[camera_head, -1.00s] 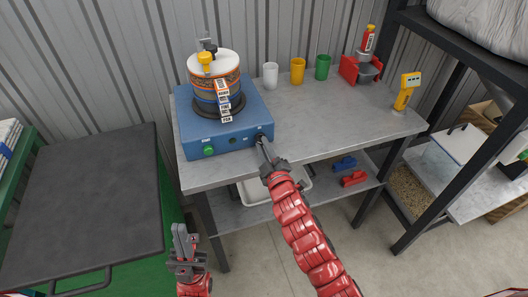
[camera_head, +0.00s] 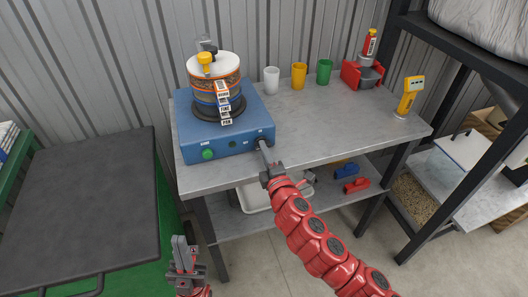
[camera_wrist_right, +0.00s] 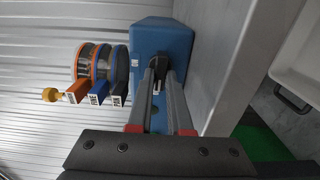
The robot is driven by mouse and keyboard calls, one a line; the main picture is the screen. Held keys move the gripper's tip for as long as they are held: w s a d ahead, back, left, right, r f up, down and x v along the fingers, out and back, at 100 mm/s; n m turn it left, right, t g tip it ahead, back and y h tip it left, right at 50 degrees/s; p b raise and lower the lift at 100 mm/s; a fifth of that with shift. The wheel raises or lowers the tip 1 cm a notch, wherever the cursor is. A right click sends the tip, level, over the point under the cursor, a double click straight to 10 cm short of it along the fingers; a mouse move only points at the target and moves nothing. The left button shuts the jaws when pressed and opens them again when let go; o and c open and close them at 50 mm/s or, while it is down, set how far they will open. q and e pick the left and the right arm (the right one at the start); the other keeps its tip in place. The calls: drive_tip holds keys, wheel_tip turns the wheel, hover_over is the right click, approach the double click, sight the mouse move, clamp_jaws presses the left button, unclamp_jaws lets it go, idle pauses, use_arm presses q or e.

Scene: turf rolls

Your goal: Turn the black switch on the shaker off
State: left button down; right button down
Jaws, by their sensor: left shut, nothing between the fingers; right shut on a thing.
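The shaker is a blue box (camera_head: 225,132) with a stack of round sieves (camera_head: 214,75) on top, on the grey table. A green button (camera_head: 208,154) is on the left of its front face. My right gripper (camera_head: 264,147) is at the right end of that face and hides the switch in the head view. In the right wrist view, its two fingers (camera_wrist_right: 164,84) are closed on the black switch (camera_wrist_right: 176,76), at the blue box (camera_wrist_right: 172,38). Which way the switch is set cannot be told. My left gripper (camera_head: 184,250) is shut and empty, low in front of the table.
White (camera_head: 271,80), yellow (camera_head: 298,76) and green (camera_head: 323,71) cups stand behind on the table (camera_head: 330,125). A red stand (camera_head: 362,76) and a yellow device (camera_head: 409,97) are further right. A dark flat panel (camera_head: 85,205) lies at left.

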idle(0.5)
drive_tip(key=c, duration=0.8)
unclamp_jaws()
drive_tip(key=shift+c, duration=0.2)
drive_tip(key=p+v, duration=0.3)
drive_tip(key=v, duration=1.4)
drive_tip(key=shift+s+p, duration=0.2)
drive_tip(key=shift+p, duration=0.1)
